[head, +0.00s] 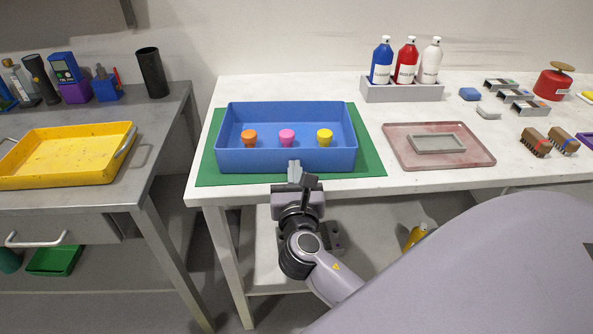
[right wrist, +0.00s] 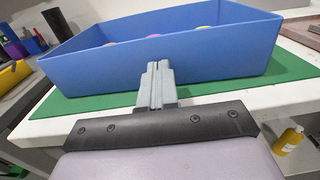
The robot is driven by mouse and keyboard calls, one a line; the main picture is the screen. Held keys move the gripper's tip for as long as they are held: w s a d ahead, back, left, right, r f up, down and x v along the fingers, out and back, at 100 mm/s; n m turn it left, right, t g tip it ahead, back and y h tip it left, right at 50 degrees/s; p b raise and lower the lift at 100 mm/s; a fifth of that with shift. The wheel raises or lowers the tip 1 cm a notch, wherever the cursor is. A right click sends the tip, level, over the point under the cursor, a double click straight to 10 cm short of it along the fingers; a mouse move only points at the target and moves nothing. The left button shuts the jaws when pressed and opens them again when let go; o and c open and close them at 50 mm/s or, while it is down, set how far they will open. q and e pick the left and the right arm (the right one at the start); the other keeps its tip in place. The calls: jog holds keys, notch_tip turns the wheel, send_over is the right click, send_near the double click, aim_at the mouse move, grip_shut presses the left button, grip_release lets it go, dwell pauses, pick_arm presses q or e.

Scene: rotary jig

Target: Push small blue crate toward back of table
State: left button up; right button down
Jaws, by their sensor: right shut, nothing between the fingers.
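The blue crate (head: 286,158) sits on a green mat (head: 370,168) at the left end of the white table. It holds an orange, a pink and a yellow cup in a row. My right gripper (head: 294,166) is shut and empty, with its fingertips at the middle of the crate's front wall. In the right wrist view the shut fingers (right wrist: 157,68) point at the front wall of the blue crate (right wrist: 100,66); I cannot tell whether they touch it. My left gripper is not in view.
Behind the crate the white table (head: 290,86) is clear up to the wall. A grey rack (head: 402,93) with three bottles stands at the back right. A red tray (head: 398,150) lies right of the mat. A yellow tray (head: 60,168) is on the grey bench at left.

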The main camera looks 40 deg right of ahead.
jog(key=shift+w, duration=0.1)
dwell(0.4)
jog(key=p+x, duration=0.1)
jog(key=x, duration=0.1)
jog(key=shift+w+d+r, duration=0.15)
jog(key=shift+w, duration=0.05)
jog(key=shift+w+d, duration=0.3)
jog(key=shift+w, duration=0.1)
